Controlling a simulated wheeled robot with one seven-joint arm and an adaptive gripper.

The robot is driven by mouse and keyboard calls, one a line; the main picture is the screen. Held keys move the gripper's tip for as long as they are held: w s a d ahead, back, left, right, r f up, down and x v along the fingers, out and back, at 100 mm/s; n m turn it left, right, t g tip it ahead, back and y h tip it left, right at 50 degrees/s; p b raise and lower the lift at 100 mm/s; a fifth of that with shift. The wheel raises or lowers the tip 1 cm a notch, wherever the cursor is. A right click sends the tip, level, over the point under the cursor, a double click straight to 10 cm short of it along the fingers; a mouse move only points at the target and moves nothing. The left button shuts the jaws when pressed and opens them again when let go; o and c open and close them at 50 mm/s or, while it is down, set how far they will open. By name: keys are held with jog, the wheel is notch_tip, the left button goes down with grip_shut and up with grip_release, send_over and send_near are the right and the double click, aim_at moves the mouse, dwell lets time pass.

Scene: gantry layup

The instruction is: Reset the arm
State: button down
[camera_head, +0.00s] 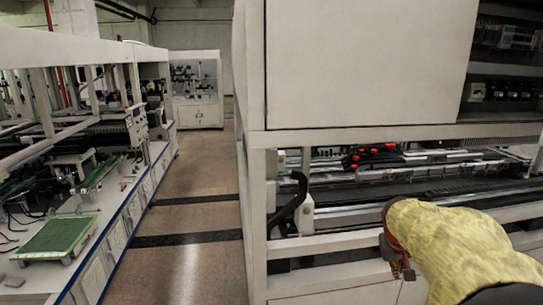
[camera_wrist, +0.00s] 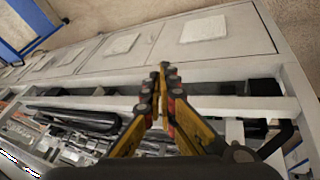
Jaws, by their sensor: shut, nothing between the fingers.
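My arm, in a yellow cover, reaches in from the lower right in the head view. My gripper (camera_head: 398,262) is at its end, in front of the right-hand machine's frame. In the wrist view my gripper (camera_wrist: 163,85) shows its two yellow fingers with dark and red pads, brought together at the tips. Nothing is between them. Beyond the fingers is the machine's white frame beam (camera_wrist: 215,101).
The right-hand white machine (camera_head: 340,265) has an open bay with rails and red-tipped parts (camera_head: 375,150). A bench line (camera_head: 110,245) with a green tray (camera_head: 57,236) runs along the left. The aisle floor (camera_head: 190,220) between them is clear. A white cabinet (camera_head: 198,115) stands at the back.

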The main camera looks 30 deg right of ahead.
jog(key=s+a+f+n+t+y+b, duration=0.1)
jog(key=a+f+b, duration=0.3)
jog(key=a, duration=0.9)
jog(key=s+a+f+n+t+y+b, duration=0.1)
jog(key=a+f+b, duration=0.4)
jog(key=a, duration=0.9)
jog(key=s+a+f+n+t+y+b, duration=0.1)
jog(key=s+a+f+n+y+b, duration=0.2)
jog(key=a, duration=1)
jog(key=shift+s+a+f+n+t+b, duration=0.3)
jog(key=shift+s+f+n+b, duration=0.55)
jog(key=shift+b, duration=0.3)
jog(key=shift+d, duration=0.1)
